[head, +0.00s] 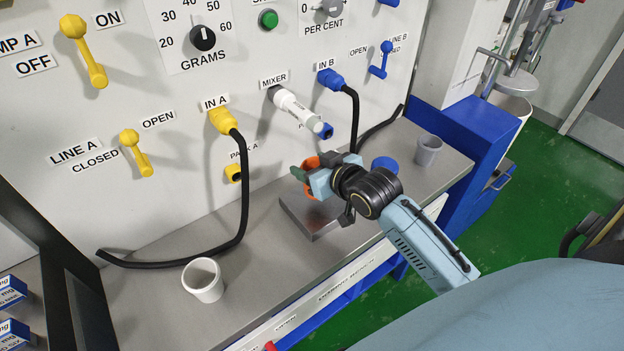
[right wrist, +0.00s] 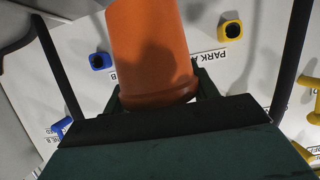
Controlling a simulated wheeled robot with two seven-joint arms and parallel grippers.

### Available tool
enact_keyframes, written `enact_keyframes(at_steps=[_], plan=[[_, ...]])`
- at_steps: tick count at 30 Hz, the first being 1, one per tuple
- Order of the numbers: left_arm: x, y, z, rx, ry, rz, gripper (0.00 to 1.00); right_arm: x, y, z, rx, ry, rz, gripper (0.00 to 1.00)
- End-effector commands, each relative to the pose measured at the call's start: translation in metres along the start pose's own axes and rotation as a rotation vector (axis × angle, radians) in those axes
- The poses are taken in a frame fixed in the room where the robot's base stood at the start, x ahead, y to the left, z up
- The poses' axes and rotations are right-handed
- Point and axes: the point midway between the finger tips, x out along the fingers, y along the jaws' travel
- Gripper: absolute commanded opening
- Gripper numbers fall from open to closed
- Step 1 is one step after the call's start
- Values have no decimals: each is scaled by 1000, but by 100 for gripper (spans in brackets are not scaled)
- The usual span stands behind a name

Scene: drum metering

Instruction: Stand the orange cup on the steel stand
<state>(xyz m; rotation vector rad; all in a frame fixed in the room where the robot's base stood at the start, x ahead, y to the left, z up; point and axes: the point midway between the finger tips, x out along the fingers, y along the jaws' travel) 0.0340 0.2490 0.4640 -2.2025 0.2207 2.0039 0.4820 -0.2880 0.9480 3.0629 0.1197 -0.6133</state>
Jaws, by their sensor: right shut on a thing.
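The orange cup (right wrist: 150,45) fills the upper middle of the right wrist view, between the fingers of my right gripper (right wrist: 155,98). In the head view my right gripper (head: 308,176) is shut on the orange cup (head: 311,162), and only bits of orange show around the fingers. The steel stand (head: 297,213) is a low flat block on the bench, below the gripper and partly hidden by my arm. The cup appears above the stand and apart from it. My left gripper is not in view.
A white cup (head: 203,281) stands at the bench front left, and a grey cup (head: 428,151) at the right. A blue rounded thing (head: 384,163) shows behind my arm. Black hoses (head: 243,190) run from the panel to the bench. The mixer spout (head: 298,109) juts out above the stand.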

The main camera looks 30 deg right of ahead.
Motion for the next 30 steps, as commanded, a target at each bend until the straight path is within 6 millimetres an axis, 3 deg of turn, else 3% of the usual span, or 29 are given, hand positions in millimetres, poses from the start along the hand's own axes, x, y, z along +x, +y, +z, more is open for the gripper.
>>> enact_keyframes(at_steps=[5,11,23,24,28,30], plan=[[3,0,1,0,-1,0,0,4,0,11,0,1,0,35],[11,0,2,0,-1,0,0,16,0,38,-1,0,1,35],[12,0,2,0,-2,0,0,21,0,42,-1,2,1,35],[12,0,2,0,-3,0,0,21,0,41,-1,2,1,62],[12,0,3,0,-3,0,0,21,0,41,-1,2,1,79],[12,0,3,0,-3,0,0,21,0,41,-1,2,1,80]])
